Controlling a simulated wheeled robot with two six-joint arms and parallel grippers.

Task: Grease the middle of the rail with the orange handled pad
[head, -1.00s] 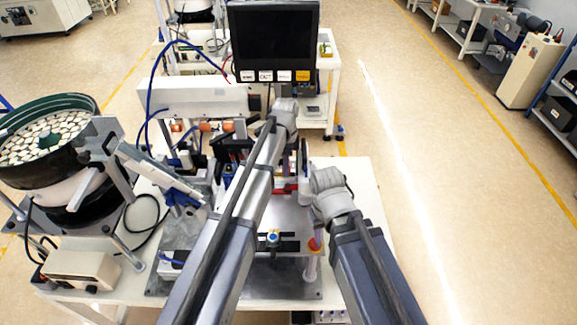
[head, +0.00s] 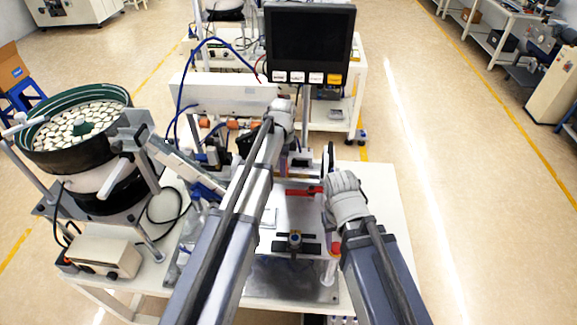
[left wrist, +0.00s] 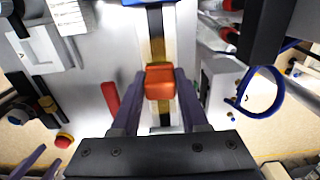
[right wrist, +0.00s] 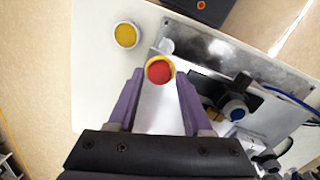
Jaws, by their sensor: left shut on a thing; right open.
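In the left wrist view, my left gripper (left wrist: 159,88) is shut on the orange handle of the pad (left wrist: 160,76). The handle lies over a narrow dark and brass-coloured strip, which looks like the rail (left wrist: 157,48). The pad's underside is hidden, so I cannot tell whether it touches the strip. In the head view my left arm covers most of this spot. My right gripper (right wrist: 158,95) is open. In the right wrist view, a red button with a yellow rim (right wrist: 160,71) shows between its fingertips, apparently below them.
A red lever (left wrist: 110,97) lies left of the strip in the left wrist view. In the head view, a bowl feeder (head: 70,152) full of pale parts stands left, and a dark monitor (head: 310,42) stands behind. White tabletop (head: 383,205) is clear at the right.

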